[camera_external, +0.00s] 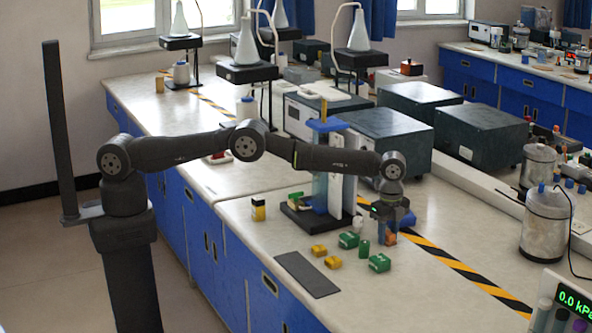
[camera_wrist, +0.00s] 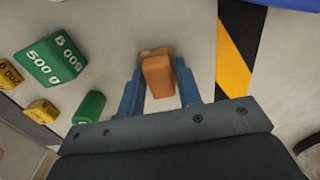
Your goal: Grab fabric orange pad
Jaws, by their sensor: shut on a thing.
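The orange pad (camera_wrist: 158,76) is a small orange block in the wrist view, between the two blue fingers of my gripper (camera_wrist: 160,85). The fingers are shut on its sides. In the external view my gripper (camera_external: 388,232) points down at the bench beside the striped tape, and a bit of the orange pad (camera_external: 390,239) shows between the fingers. The pad is close to the bench top; I cannot tell whether it touches it. Its fabric texture is too small to make out.
Green weights (camera_external: 379,262) and yellow weights (camera_external: 333,262) lie just left of my gripper. A dark flat mat (camera_external: 307,275) is near the front edge. A stand with a dark base (camera_external: 310,222) is behind. Black and yellow tape (camera_external: 450,262) runs to the right, with clear bench around it.

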